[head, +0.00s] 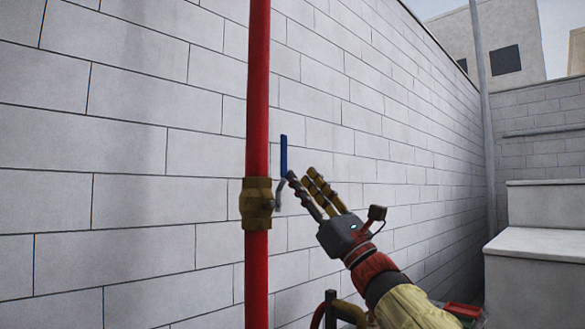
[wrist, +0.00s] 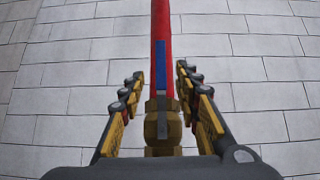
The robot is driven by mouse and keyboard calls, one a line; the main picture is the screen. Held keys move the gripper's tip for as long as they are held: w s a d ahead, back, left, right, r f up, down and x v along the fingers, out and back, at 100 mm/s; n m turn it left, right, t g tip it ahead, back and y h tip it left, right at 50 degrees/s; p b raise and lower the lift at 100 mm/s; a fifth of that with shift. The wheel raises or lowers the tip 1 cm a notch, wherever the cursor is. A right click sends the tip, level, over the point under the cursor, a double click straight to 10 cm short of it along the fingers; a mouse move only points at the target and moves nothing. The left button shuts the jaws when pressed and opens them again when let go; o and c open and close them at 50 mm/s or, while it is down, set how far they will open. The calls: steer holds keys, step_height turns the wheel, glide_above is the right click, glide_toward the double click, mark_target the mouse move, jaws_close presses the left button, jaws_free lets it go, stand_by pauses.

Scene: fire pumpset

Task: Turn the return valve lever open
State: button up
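The return valve is a brass body (head: 257,203) on a vertical red pipe (head: 257,90). Its blue lever (head: 284,155) points straight up, along the pipe, with a grey metal lower part by the valve. My gripper (head: 304,180) is just right of the lever in the head view. In the wrist view, the fingers of my gripper (wrist: 160,82) are spread on both sides of the blue lever (wrist: 161,65), with gaps to each finger. The brass valve body also shows in the wrist view (wrist: 163,128), low between the fingers. Nothing is held.
A pale block wall (head: 130,200) runs behind the pipe. Grey concrete steps (head: 535,270) stand at the right. Dark and yellow pipework (head: 335,308) shows low, below my arm. The space left of the pipe looks clear.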

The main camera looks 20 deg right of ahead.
steer(key=shift+v, duration=1.3)
